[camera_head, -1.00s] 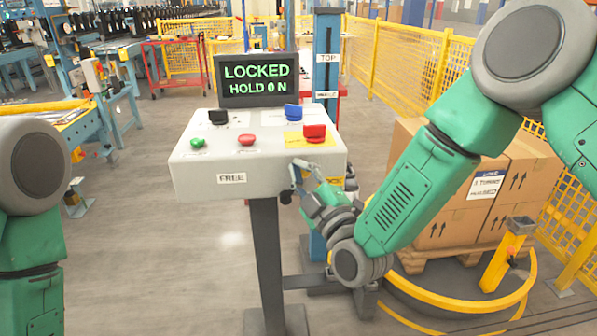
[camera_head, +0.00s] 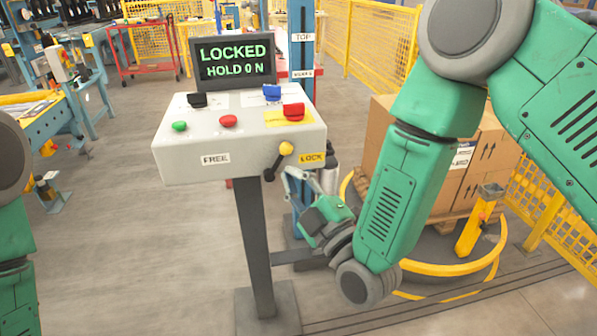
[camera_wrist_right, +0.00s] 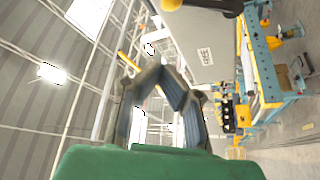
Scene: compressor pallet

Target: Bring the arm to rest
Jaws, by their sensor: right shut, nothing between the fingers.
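My right gripper (camera_head: 294,181) is just below the front right of the grey control box (camera_head: 215,142), fingers pointing up toward it. In the right wrist view its two dark fingers (camera_wrist_right: 163,72) meet at the tips with nothing between them. A lever with a yellow knob (camera_head: 286,148) and a dark handle sits on the box front, between the FREE label (camera_head: 215,160) and the LOCK label (camera_head: 312,158), nearer LOCK. The gripper appears apart from it, though depth is hard to judge. The display (camera_head: 233,62) reads LOCKED, HOLD 0 N. My left gripper is out of view.
The box stands on a dark post (camera_head: 254,245). Behind my right forearm are cardboard boxes (camera_head: 380,130) and a yellow ring rail (camera_head: 450,268). A yellow post (camera_head: 480,228) and mesh fence (camera_head: 545,190) stand at the right. Floor left of the post is clear.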

